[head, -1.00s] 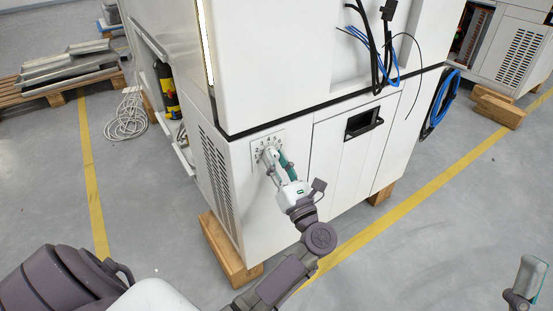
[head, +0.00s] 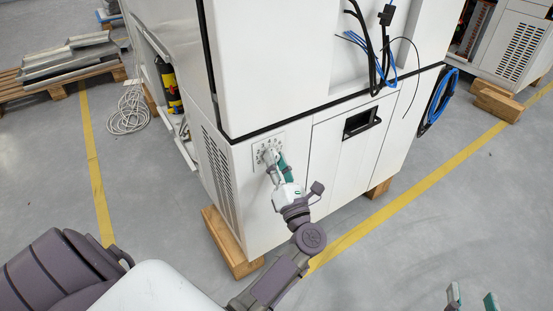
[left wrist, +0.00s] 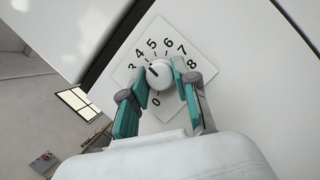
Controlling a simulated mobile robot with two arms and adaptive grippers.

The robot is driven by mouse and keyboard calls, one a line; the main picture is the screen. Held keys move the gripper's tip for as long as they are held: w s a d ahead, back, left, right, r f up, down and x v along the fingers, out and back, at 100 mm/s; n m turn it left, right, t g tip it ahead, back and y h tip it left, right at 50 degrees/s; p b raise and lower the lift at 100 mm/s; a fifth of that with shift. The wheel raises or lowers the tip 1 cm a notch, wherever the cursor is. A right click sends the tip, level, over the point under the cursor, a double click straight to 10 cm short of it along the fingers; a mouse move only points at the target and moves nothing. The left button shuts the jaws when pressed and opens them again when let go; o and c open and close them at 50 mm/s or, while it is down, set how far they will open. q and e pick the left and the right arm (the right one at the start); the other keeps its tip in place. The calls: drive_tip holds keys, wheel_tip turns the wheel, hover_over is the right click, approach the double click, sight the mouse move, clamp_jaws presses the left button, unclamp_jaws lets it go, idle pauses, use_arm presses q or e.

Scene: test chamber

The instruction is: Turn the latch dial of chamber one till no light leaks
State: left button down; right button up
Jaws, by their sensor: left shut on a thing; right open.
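The white latch dial (left wrist: 159,75) sits on a square plate with black numbers (left wrist: 172,46) on the chamber's lower front. Its dark mark points up and left, towards the 3 and 4. In the head view the dial (head: 268,153) is partly hidden by my left gripper (head: 274,162). That gripper's green-padded fingers, also in the left wrist view (left wrist: 165,79), are shut on the dial from both sides. The door seam (head: 208,55) of the chamber (head: 265,60) shows dark, with no bright strip. My right gripper (head: 472,299) is open and empty at the lower right.
Black and blue cables (head: 372,45) hang on the chamber's front, right of the dial. Wooden blocks (head: 231,245) under the chamber stick out at its base. A pallet with metal plates (head: 70,65) lies at the left.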

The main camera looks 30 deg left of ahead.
use_arm(q)
drive_tip(key=shift+a+r, duration=0.1)
drive_tip(key=shift+r, duration=0.2)
drive_tip(key=c, duration=1.3)
unclamp_jaws()
drive_tip(key=o, duration=0.4)
drive_tip(key=shift+w+f, duration=0.1)
drive_tip(key=shift+f, duration=0.1)
drive_tip(key=v, duration=0.7)
